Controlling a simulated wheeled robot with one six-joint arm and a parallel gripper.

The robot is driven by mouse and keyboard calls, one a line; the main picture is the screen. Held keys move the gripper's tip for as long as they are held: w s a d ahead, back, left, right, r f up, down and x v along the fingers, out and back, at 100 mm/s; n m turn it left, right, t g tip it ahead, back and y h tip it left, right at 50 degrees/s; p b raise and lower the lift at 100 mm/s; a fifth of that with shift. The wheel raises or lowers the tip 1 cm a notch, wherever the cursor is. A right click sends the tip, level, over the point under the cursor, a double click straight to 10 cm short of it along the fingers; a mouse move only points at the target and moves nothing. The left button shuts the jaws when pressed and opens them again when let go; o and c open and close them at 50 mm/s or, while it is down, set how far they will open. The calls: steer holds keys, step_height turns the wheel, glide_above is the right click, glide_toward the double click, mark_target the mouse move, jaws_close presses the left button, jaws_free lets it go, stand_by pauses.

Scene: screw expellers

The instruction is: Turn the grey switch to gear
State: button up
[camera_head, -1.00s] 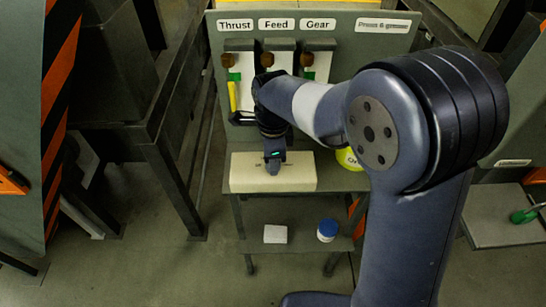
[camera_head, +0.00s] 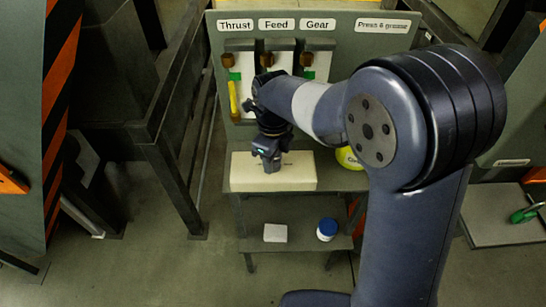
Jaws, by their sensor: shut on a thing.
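A cream box (camera_head: 247,182) sits on the upper shelf of a grey stand, below a panel. Small dark marks show on its top, too small to read. The switch itself is hidden behind my gripper. The panel bears the labels Thrust (camera_head: 235,25), Feed (camera_head: 277,24) and Gear (camera_head: 317,24), each above a white strip with a brown block. My arm covers part of the Feed strip.
A yellow-green round thing (camera_head: 348,158) is beside the box, partly behind my arm. A blue-capped jar (camera_head: 327,230) and a small white block (camera_head: 275,233) are on the lower shelf (camera_head: 300,215). Dark frame rails (camera_head: 170,180) stand to the left.

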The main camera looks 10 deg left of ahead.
stand_by(0.4)
steer(key=o, duration=1)
step_height(320, 180, up, 11)
steer(key=shift+f+b, duration=0.1)
steer(key=shift+b, duration=0.2)
steer(key=shift+f, duration=0.1)
step_height(320, 180, down, 11)
steer(key=shift+r+p, duration=0.1)
steer(key=shift+p, duration=0.2)
steer(key=shift+r, duration=0.1)
